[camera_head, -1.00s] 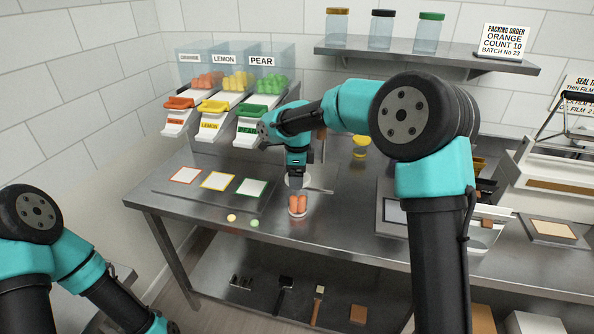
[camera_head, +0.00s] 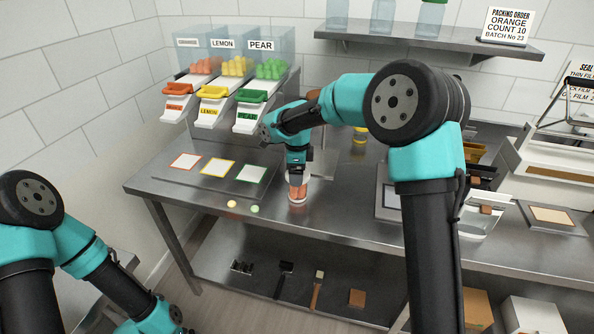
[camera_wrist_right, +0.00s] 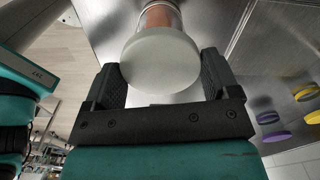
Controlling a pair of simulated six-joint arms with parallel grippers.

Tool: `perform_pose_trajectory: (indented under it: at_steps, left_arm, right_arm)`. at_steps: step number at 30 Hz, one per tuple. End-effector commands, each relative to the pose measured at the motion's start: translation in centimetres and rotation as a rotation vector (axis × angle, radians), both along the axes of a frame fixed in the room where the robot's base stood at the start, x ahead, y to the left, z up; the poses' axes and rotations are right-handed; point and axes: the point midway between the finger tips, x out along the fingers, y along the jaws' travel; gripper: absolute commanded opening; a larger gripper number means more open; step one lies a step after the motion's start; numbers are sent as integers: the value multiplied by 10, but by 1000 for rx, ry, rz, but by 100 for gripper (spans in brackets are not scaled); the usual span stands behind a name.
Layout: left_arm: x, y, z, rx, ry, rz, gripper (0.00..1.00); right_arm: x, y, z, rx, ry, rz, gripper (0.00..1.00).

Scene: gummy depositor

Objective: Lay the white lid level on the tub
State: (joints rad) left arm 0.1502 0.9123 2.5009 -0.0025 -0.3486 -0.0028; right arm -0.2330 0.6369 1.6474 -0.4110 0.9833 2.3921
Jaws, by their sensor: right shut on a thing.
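The clear tub (camera_head: 298,193) stands upright on the steel bench and holds orange gummies. It also shows in the right wrist view (camera_wrist_right: 160,16), partly behind the lid. My right gripper (camera_head: 297,173) is directly over the tub. In the right wrist view its fingers (camera_wrist_right: 160,85) are shut on the round white lid (camera_wrist_right: 160,62), one on each side. In the head view only a pale edge of the lid shows, at the top of the tub. I cannot tell whether lid and rim touch. My left arm is at the lower left, its gripper outside the view.
A yellow gummy (camera_head: 231,204) and a green one (camera_head: 255,209) lie on the bench left of the tub. A plate with colored squares (camera_head: 218,168) lies behind them. A scale (camera_head: 389,201) stands to the right. Yellow and purple discs (camera_wrist_right: 279,136) show in the wrist view.

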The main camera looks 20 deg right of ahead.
Motion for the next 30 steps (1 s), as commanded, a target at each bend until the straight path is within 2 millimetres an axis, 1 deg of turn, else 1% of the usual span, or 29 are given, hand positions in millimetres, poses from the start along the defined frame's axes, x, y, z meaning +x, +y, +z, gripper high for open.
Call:
perform_pose_trajectory:
  at_steps: [5,19,22,23,28,30]
  left_arm:
    - [0,0,0,0,0,0,94]
    - [0,0,0,0,0,0,94]
    - [0,0,0,0,0,0,94]
    - [0,0,0,0,0,0,94]
    - [0,0,0,0,0,0,94]
    - [0,0,0,0,0,0,94]
  right_arm:
    - [0,0,-1,0,0,0,58]
    - [0,0,-14,0,1,0,58]
    - [0,0,-14,0,0,0,58]
    - [0,0,-14,0,0,0,83]
    - [0,0,-14,0,0,0,100]
    - [0,0,-14,0,0,0,100]
